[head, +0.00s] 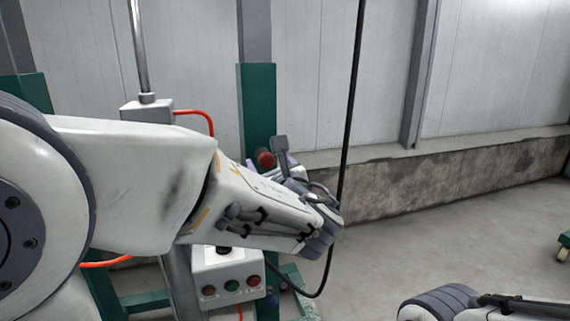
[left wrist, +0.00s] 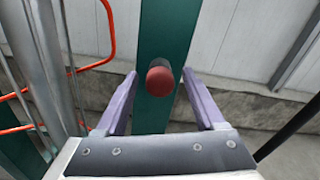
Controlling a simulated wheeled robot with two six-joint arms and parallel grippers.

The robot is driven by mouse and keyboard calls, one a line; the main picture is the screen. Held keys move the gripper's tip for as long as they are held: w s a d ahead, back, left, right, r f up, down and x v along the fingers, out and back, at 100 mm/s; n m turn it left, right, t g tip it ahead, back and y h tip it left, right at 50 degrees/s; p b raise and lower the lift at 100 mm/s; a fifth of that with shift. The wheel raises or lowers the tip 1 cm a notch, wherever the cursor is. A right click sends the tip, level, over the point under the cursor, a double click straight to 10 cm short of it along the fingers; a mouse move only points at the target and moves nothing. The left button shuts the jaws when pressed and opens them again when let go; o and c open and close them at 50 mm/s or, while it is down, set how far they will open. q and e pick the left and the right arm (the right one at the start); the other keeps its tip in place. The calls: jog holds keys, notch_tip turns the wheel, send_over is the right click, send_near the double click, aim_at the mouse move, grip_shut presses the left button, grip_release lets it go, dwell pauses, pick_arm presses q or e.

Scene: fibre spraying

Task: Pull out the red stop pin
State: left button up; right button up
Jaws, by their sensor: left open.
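The red stop pin (head: 265,158) is a round red knob on a green post (head: 257,100), just beyond my left gripper in the head view. In the left wrist view the red stop pin (left wrist: 160,78) faces the camera, between and slightly beyond the fingertips. My left gripper (head: 282,160) is open, with a purple finger on each side of the knob's line and clear gaps to it. In the left wrist view the gripper (left wrist: 160,80) holds nothing. My left arm hides much of the post's lower part. My right gripper does not show; part of my right arm is at the lower right.
A control box (head: 228,277) with red and green buttons stands below my left arm. An orange hose (head: 200,115) curves left of the post. A black cable (head: 349,120) hangs right of my left gripper. The floor (head: 440,225) to the right is mostly clear.

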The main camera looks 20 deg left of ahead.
pick_arm(q)
jog(key=shift+w+a, duration=0.1)
jog(key=shift+w, duration=0.05)
grip_shut()
dwell(1.4)
